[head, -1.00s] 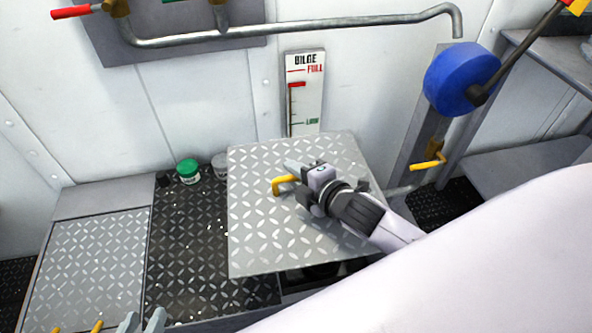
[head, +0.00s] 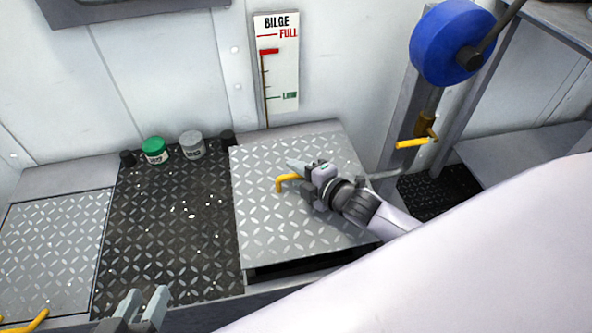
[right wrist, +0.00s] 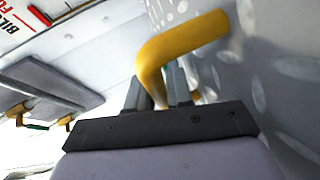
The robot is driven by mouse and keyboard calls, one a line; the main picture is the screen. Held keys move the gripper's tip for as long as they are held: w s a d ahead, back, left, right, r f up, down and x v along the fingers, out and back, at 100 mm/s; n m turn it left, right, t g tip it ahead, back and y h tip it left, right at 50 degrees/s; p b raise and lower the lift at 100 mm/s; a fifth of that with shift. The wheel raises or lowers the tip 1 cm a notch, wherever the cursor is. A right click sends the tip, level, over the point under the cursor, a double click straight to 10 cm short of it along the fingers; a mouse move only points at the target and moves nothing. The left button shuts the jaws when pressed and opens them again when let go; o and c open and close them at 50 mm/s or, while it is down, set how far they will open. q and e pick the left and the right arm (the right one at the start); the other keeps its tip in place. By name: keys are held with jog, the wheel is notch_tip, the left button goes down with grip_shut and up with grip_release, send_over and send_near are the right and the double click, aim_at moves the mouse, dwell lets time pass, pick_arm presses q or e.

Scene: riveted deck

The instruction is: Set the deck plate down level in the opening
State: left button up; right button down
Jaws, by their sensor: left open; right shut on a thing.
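The deck plate (head: 272,224) is a grey diamond-tread square with a yellow handle (head: 281,184). My right gripper (head: 300,172) is shut on the handle, which also shows between its fingers in the right wrist view (right wrist: 165,62). The plate covers most of the opening (head: 300,266), whose dark gap shows under the plate's front edge. That edge looks raised above the deck; whether the back edge touches the rim I cannot tell. My left gripper (head: 143,298) is open and empty at the lower left, apart from the plate.
A black tread mat (head: 170,225) lies left of the plate, with a green-lidded jar (head: 155,150) and a grey jar (head: 191,145) at its back. Another deck plate (head: 52,250) lies further left. The bilge gauge (head: 276,65) is on the wall behind.

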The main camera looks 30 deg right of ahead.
pick_arm(q)
jog(key=shift+d+f, duration=0.1)
jog(key=shift+d, duration=0.1)
pick_arm(e)
jog(key=shift+w+d, duration=0.1)
jog(key=shift+d, duration=0.05)
pick_arm(q)
jog(key=shift+a, duration=0.1)
pick_arm(e)
jog(key=shift+p, duration=0.3)
jog(key=shift+f+b, duration=0.4)
notch_tip(320, 180, down, 2)
jog(key=shift+f+b, duration=0.1)
jog(key=shift+b, duration=0.7)
jog(key=shift+f+b, duration=0.45)
jog(key=shift+f, duration=0.5)
pick_arm(q)
jog(key=shift+w+d+f+n+h+b, duration=0.1)
jog(key=shift+w+d+n+h+b, duration=0.15)
jog(key=shift+d+h, duration=0.45)
jog(key=shift+w+d+f+n+h+b, duration=0.1)
jog(key=shift+d+h+b, duration=0.25)
jog(key=shift+d, duration=0.55)
pick_arm(e)
jog(key=shift+f, duration=0.5)
pick_arm(q)
jog(key=shift+a, duration=0.1)
